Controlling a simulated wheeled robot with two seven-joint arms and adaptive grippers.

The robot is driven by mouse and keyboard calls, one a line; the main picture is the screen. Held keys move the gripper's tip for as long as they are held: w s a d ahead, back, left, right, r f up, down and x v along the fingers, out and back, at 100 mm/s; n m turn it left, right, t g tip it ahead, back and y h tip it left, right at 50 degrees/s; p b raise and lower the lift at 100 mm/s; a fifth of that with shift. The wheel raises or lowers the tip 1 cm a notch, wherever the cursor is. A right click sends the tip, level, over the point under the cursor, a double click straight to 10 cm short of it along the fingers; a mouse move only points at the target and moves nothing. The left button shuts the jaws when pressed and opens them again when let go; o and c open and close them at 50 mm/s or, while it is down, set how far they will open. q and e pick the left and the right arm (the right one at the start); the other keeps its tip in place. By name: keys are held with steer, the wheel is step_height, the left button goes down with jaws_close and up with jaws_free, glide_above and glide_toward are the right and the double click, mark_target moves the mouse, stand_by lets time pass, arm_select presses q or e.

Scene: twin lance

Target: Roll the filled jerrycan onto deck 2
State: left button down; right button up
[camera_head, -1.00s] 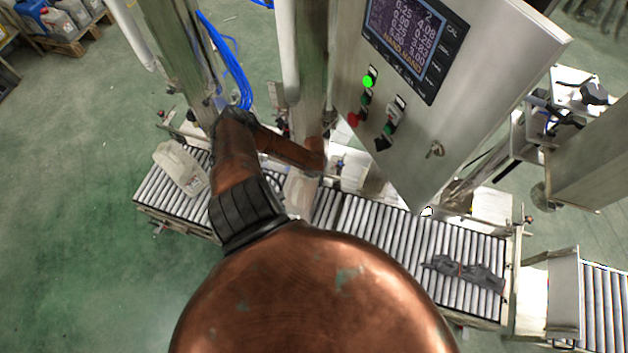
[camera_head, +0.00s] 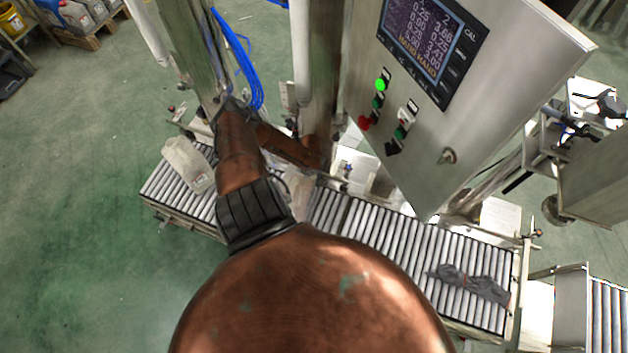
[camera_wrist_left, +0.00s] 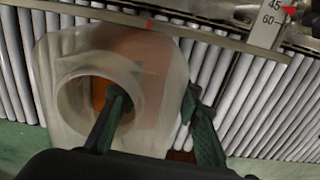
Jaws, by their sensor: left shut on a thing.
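A translucent whitish jerrycan (camera_wrist_left: 160,75) stands in the left wrist view, over grey rollers. My left gripper (camera_wrist_left: 155,108) is shut on it, one dark finger inside its round opening and the other along its right side. In the head view my copper arm hides the gripper and most of a pale can (camera_head: 299,184) just right of the arm. Another pale jerrycan (camera_head: 187,163) is on the left end of the roller conveyor (camera_head: 180,198). Fill levels cannot be told. No deck number is readable. My right gripper is out of view.
Dark grey gloves (camera_head: 470,283) lie on the right part of the rollers. The rollers between arm and gloves are bare. A steel control cabinet (camera_head: 460,110) with a lit display and green lamp overhangs the conveyor. Another roller section (camera_head: 608,310) is at far right.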

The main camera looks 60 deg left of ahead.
arm_select(q)
steer(key=shift+s+f, duration=0.1)
steer(key=shift+s, duration=0.05)
steer(key=c, duration=1.3)
jaws_free()
steer(key=shift+d, duration=0.15)
step_height(320, 180, up, 12)
steer(key=shift+r, duration=0.1)
